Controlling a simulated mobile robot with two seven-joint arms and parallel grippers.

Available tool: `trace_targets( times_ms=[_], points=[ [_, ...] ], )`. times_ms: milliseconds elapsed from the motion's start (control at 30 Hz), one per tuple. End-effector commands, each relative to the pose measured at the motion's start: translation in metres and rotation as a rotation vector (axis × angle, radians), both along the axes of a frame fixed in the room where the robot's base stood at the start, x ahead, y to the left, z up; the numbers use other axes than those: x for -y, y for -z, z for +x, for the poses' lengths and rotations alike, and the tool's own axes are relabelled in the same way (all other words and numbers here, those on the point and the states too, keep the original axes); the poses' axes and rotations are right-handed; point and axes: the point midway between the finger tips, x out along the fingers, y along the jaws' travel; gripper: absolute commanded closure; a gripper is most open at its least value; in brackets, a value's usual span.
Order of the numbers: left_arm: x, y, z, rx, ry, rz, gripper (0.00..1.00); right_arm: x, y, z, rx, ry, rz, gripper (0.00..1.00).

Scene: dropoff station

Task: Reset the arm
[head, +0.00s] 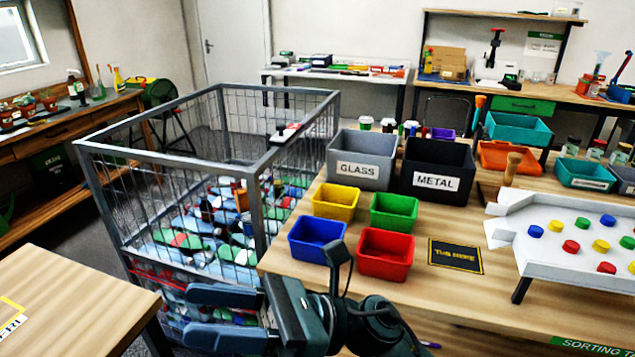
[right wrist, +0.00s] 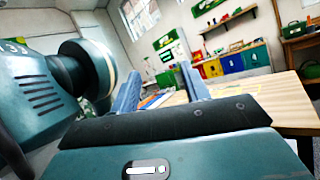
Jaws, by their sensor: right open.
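My right gripper (head: 190,314) is at the bottom of the head view, with its blue fingers pointing left. It is open, with nothing between the fingers. It is in front of the wire cage's lower right part and beside the sorting table's (head: 470,315) front left corner. In the right wrist view the two fingers (right wrist: 160,82) stand apart, with a wooden tabletop (right wrist: 285,105) behind and to the right. My left gripper is in neither view.
The wire cage (head: 207,162) holds many bottles. The sorting table carries a glass bin (head: 358,170), a metal bin (head: 437,182), small yellow, green, blue and red (head: 385,262) bins, and a white sorting tray (head: 545,255). Another table (head: 70,300) is at lower left.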

Motion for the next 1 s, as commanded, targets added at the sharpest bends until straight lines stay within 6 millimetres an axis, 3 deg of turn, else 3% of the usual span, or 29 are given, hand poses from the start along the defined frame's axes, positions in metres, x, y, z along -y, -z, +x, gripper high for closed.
trace_targets(
  times_ms=[67,167,233,333,467,600,700,867,900,1000],
  points=[
    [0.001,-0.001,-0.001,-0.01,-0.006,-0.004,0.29,0.023,0.003,0.032,-0.397,0.074,0.103,0.54],
    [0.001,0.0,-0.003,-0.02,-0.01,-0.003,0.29,0.061,0.03,0.073,-0.894,0.145,0.252,0.54],
    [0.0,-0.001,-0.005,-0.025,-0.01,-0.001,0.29,0.092,0.065,0.094,-1.238,0.185,0.374,0.54],
    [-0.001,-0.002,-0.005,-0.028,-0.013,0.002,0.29,0.136,0.128,0.105,-1.683,0.229,0.565,0.54],
    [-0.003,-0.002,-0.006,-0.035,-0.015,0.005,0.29,0.184,0.211,0.086,-2.157,0.276,0.832,0.54],
    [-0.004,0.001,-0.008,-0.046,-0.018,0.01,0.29,0.219,0.281,0.043,-2.52,0.319,1.11,0.54],
    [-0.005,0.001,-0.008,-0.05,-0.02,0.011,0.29,0.234,0.311,0.015,-2.679,0.341,1.266,0.54],
    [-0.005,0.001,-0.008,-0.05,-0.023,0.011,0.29,0.244,0.332,-0.009,-2.788,0.36,1.393,0.54],
    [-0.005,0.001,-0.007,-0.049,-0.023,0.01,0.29,0.245,0.334,-0.011,2.783,-0.358,-1.397,0.54],
    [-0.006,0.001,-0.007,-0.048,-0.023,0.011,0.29,0.245,0.334,-0.012,2.777,-0.357,-1.397,0.54]
  ],
)
